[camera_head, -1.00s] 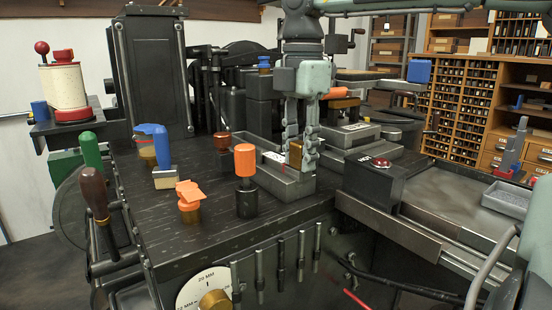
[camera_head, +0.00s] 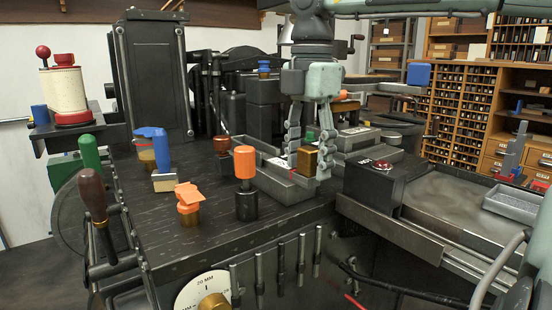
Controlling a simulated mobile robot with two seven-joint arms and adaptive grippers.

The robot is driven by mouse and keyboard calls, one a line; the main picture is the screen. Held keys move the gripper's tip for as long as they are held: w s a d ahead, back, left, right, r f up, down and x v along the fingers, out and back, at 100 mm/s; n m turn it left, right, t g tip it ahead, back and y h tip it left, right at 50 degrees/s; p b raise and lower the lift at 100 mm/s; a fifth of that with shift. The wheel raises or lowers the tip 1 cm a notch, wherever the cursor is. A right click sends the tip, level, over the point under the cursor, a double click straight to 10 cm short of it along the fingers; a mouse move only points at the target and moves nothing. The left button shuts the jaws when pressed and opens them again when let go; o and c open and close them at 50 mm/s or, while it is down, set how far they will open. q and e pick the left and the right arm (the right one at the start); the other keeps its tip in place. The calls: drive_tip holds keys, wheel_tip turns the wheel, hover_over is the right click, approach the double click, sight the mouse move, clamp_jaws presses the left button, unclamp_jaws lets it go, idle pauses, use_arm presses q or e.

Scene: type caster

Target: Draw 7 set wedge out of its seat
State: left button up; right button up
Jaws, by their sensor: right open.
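A small brass-coloured block (camera_head: 307,160) stands at the near end of a grey steel channel (camera_head: 287,191) on the dark machine top. It may be the set wedge; I cannot read a 7 on it. My right gripper (camera_head: 308,169) comes down from above, open, with one finger on each side of the block. Whether the fingers touch it I cannot tell. The right finger partly overlaps the channel behind. A white label with a red mark (camera_head: 275,164) lies in the channel left of the block. My left gripper is not in view.
An orange-topped plunger (camera_head: 245,164) stands close left of the channel. An orange-capped brass piece (camera_head: 188,205) and a blue-handled tool (camera_head: 163,163) stand further left. A black box with a red button (camera_head: 381,166) is at the right.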

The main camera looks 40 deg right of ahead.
wheel_tip(320, 180, up, 12)
idle(0.5)
